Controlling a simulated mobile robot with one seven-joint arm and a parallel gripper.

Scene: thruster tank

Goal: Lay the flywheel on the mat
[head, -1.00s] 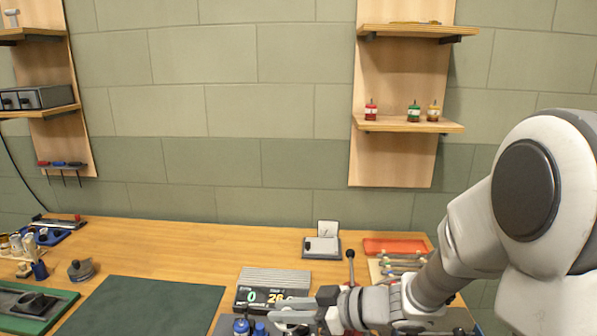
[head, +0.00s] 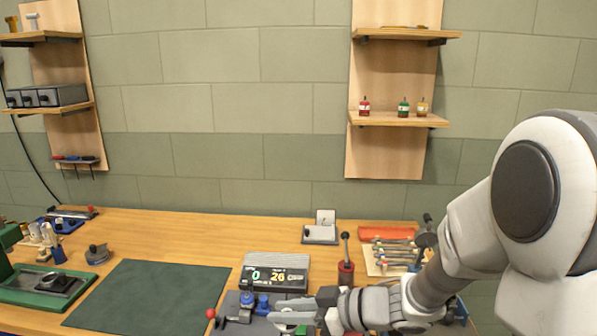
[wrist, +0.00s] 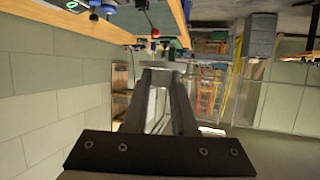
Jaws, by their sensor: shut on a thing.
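The dark green mat (head: 150,298) lies flat and bare on the wooden bench, left of my gripper. My gripper (head: 285,311) is low in the head view, pointing left, at the front of the bench and right of the mat.
A digital readout box (head: 274,272) stands behind my gripper. A grey plate with blue parts and a red-knobbed lever (head: 211,313) lies between the mat and gripper. A dark red post with a black knob (head: 346,268) stands close behind my wrist. A green fixture (head: 45,287) stands left of the mat.

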